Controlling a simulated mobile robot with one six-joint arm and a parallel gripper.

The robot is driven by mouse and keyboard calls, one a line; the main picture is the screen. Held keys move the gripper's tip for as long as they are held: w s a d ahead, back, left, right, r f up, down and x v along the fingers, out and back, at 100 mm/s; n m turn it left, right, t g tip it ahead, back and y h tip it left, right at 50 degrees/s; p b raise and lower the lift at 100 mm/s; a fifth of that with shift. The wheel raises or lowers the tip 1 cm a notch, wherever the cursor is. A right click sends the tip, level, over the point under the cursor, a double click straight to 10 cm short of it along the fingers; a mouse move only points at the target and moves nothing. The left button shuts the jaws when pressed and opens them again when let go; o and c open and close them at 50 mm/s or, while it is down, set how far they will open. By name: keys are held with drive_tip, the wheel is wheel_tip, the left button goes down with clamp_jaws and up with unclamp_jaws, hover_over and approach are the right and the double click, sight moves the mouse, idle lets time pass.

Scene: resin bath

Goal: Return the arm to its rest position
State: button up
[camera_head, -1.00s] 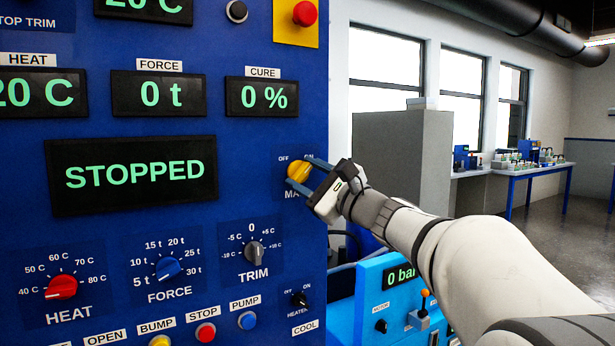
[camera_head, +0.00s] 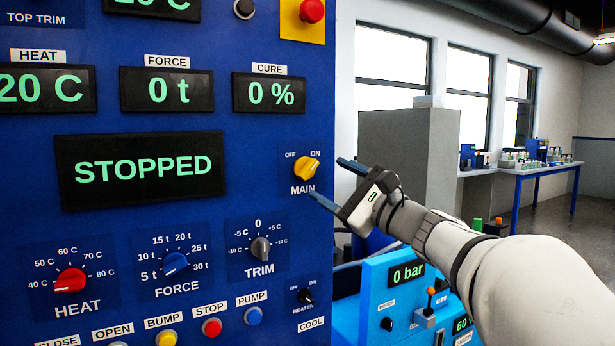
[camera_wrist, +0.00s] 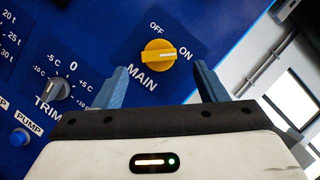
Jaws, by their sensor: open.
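My gripper (camera_head: 330,180) is open and empty, just right of the yellow MAIN switch (camera_head: 306,169) and apart from it. In the wrist view the MAIN switch (camera_wrist: 159,56) shows beyond and between the two blue fingers (camera_wrist: 160,88), with its pointer turned toward ON. My arm reaches in from the lower right of the head view. The blue control panel (camera_head: 235,200) carries the switch near its right edge.
The panel's display (camera_head: 140,170) reads STOPPED. Red, blue and grey knobs and a row of buttons lie below it. A light blue unit (camera_head: 372,290) reading 0 bar stands under my arm. A grey cabinet (camera_head: 400,150) and a blue-legged table (camera_head: 540,170) stand behind.

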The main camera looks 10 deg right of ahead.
drive_tip(key=shift+v, duration=0.85)
drive_tip(key=s+a+f+n+g+h+p, duration=0.3)
drive_tip(key=s+a+f+n+g+p, duration=0.65)
drive_tip(key=f, duration=0.55)
drive_tip(key=s+d+f+n+g+h+p, duration=0.2)
drive_tip(key=s+d+f+n+h, duration=0.1)
drive_tip(key=s+n+h, duration=0.1)
drive_tip(key=s+d+f+n+g+h+p, duration=0.3)
drive_tip(key=s+n, duration=0.3)
drive_tip(key=s, duration=0.3)
drive_tip(key=shift+d+f+h, duration=0.2)
drive_tip(key=shift+f+h, duration=0.4)
drive_tip(key=shift+h, duration=0.3)
